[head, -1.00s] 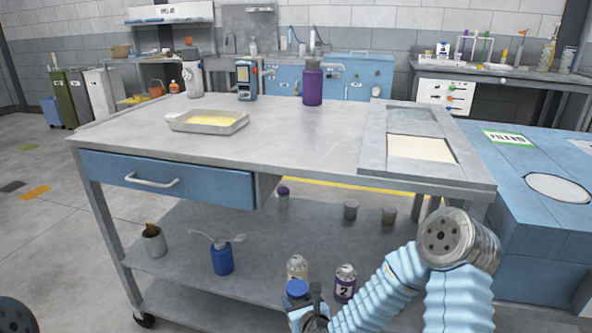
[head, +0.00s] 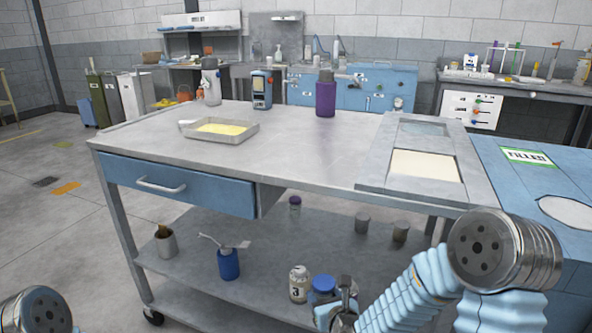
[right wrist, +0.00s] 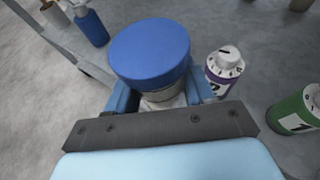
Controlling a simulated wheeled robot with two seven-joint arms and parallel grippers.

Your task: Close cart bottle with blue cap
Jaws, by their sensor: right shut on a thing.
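The blue cap (head: 322,283) is a round, smooth piece, held low over the cart's lower shelf. My right gripper (head: 342,305) is shut on it. In the right wrist view the cap (right wrist: 150,52) sits between the fingers, with a grey and whitish part below it; I cannot tell whether this belongs to the cap or to a bottle neck. A pale bottle marked 3 (head: 299,284) stands on the shelf just left of the cap. The right wrist view shows a purple-labelled bottle (right wrist: 223,72) and a green-labelled bottle (right wrist: 295,112) to the right. My left gripper is not in view.
The cart's top (head: 290,150) is above, with a tray (head: 228,131) and purple bottle (head: 326,96) on it. Much of the middle shelf is bare.

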